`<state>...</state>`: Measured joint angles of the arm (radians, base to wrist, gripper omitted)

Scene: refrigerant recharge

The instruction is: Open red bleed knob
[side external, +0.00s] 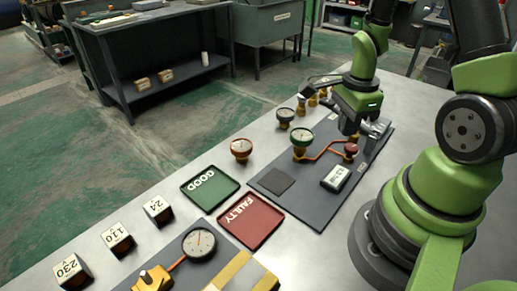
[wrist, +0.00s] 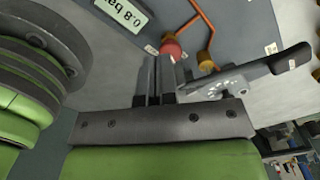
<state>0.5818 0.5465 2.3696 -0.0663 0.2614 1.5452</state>
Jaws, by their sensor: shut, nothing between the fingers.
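The red bleed knob (side external: 351,148) is a small round knob at the right end of an orange pipe on the dark grey panel (side external: 317,212). My gripper (side external: 348,129) is just above and behind it in the side view. In the wrist view its two fingers (wrist: 157,62) are together with nothing between them. The red knob (wrist: 172,47) shows just beyond the fingertips, slightly right. I cannot tell whether the tips touch it. A gauge with a green rim (side external: 301,138) sits at the pipe's other end.
A display box (side external: 336,178) reading about 0.8 bar stands near the knob. A lever with a black handle (wrist: 291,58) and a grey dial lies right of my fingers. Green GOOD (side external: 210,188) and red FAULTY (side external: 250,220) trays sit left of the panel.

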